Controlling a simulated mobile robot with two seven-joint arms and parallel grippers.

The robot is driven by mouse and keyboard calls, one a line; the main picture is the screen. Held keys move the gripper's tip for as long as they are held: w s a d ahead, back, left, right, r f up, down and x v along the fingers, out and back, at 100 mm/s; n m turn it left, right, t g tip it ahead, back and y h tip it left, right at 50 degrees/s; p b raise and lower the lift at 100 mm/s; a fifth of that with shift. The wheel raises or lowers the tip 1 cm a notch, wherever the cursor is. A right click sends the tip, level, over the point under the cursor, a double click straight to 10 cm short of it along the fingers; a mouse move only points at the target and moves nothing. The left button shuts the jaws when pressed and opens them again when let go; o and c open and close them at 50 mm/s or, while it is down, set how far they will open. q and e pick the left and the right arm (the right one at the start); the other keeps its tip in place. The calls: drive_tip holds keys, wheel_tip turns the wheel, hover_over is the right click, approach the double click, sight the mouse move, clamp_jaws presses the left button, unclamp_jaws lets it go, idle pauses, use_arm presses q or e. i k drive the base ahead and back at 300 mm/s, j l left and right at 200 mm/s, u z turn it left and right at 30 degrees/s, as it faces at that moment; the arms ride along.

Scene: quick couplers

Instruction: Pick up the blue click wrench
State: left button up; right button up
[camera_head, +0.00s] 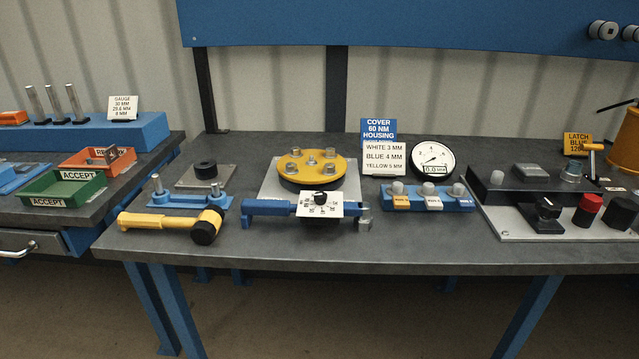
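The blue click wrench (267,208) lies across the front middle of the grey workbench (420,250). Its handle points left and its head is at the right end. A white dial plate (319,204) with a black knob sits on it towards the right. The wrench lies in front of a yellow round cover (311,169) with several bolts. Neither of my grippers shows in the head view.
A yellow tool with a black round end (175,221) lies left of the wrench. A blue block with labelled sockets (429,198) stands to the right, with a gauge (432,158) behind it. The bench's front strip is mostly clear.

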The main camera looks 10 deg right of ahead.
sight(330, 214)
drive_tip(key=i+j+z, duration=0.5)
drive_tip(key=j+u, duration=0.2)
drive_tip(key=j, duration=0.15)
drive_tip(key=i+j+u, duration=0.2)
drive_tip(key=k+j, duration=0.05)
drive_tip(key=j, duration=0.05)
